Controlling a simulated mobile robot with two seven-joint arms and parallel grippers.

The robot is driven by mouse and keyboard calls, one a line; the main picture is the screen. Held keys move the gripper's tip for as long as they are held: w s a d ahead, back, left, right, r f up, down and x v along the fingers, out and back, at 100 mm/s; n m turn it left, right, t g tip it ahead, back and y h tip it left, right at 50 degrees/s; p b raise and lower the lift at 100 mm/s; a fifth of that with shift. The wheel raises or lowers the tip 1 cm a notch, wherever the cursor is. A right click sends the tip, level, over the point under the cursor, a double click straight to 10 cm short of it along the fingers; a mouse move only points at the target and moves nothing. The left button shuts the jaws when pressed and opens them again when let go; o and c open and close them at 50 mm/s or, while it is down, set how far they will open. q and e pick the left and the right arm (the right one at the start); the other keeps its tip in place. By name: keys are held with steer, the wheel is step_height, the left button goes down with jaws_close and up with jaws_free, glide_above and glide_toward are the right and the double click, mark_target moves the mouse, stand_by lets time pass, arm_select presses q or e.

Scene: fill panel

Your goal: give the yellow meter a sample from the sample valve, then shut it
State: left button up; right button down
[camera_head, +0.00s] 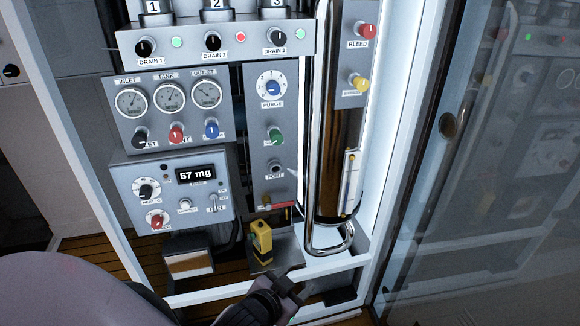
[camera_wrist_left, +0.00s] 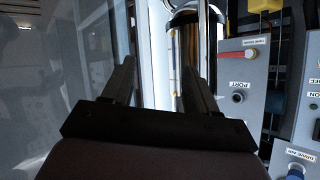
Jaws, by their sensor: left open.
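The yellow meter (camera_head: 261,240) stands upright on a grey ledge below the port panel. Part of a yellow thing, likely the meter, shows at the top edge of the left wrist view (camera_wrist_left: 264,5). Above the meter is the port (camera_head: 277,170), also in the wrist view (camera_wrist_left: 238,97). A green knob (camera_head: 276,136) sits above the port; its label is too small to read, so I cannot tell if it is the sample valve. My left gripper (camera_head: 287,287) is open and empty, in front of and below the meter. Its fingers also show in the wrist view (camera_wrist_left: 160,80). My right gripper is out of view.
A red lever (camera_head: 280,207) sits just above the meter. A shiny vertical cylinder (camera_head: 338,130) with a bent pipe stands to the right. A readout box (camera_head: 197,176) showing 57 mg is at left. A glass door (camera_head: 480,160) stands at far right.

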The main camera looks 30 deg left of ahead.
arm_select(q)
steer(key=w+a+r+n+t+y+b, duration=0.1)
steer(key=w+a+r+t+y+b, duration=0.2)
steer(key=w+b, duration=0.6)
steer(key=n+g+y+b, duration=0.3)
steer(key=n+y+b, duration=0.6)
steer(key=b, duration=0.4)
glide_toward(276, 138)
steer(key=w+a+f+y, duration=0.1)
steer(key=w+f, duration=0.1)
steer(key=shift+w+a+r+m+p, duration=0.1)
steer(key=shift+a+r+m+p, duration=0.05)
steer(key=shift+r+m+p, duration=0.2)
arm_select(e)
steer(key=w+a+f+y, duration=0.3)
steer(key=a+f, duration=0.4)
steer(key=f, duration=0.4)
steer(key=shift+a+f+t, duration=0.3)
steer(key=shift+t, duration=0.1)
